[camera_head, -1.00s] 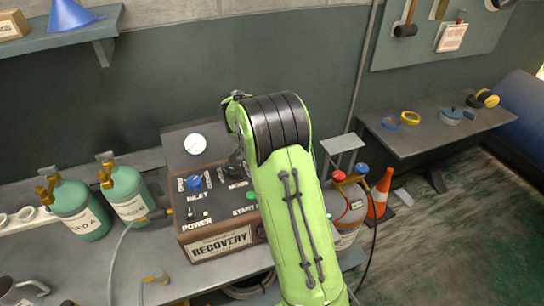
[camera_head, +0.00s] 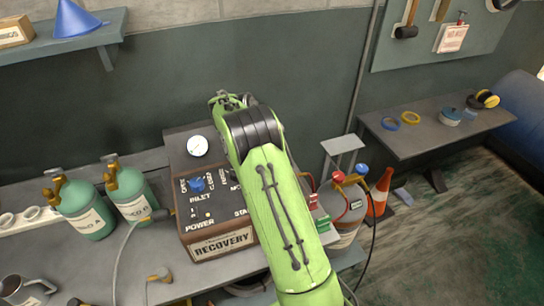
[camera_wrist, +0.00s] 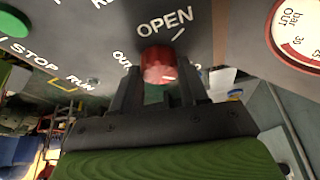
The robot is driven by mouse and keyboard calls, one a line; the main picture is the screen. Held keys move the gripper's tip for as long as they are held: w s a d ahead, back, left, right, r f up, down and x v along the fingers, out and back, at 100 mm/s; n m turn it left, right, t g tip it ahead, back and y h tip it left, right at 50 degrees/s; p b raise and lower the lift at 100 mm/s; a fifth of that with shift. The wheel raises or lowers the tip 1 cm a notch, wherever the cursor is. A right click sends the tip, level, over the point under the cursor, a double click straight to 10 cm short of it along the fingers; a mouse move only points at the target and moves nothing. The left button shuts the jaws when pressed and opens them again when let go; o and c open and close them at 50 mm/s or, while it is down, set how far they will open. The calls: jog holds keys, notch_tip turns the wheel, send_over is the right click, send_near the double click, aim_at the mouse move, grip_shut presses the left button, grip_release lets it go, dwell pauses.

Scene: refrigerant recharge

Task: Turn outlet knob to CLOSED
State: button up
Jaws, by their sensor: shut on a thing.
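The red outlet knob (camera_wrist: 158,64) is in the wrist view, on the dark panel of the recovery machine (camera_head: 222,243). It sits just below the white word OPEN (camera_wrist: 165,20). The label beside it is partly covered; "OUT" is readable. My gripper (camera_wrist: 159,76) has one finger on each side of the knob and is shut on it. A white tick mark shows near OPEN; the knob's own pointer is not clear.
A blue inlet knob (camera_head: 197,184) and a round gauge (camera_head: 197,146) are on the panel's left. An outlet gauge (camera_wrist: 302,28) is near the knob. A green button (camera_wrist: 12,22) lies at the wrist view's left. Green cylinders (camera_head: 84,212) stand left of the machine.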

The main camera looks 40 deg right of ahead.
dwell(0.5)
jog(key=o, duration=1.1)
jog(key=shift+c, duration=0.2)
jog(key=p+v, duration=0.5)
jog(key=v, duration=1)
jog(key=shift+w+r, duration=0.25)
jog(key=shift+r, duration=0.1)
jog(key=shift+a, duration=0.15)
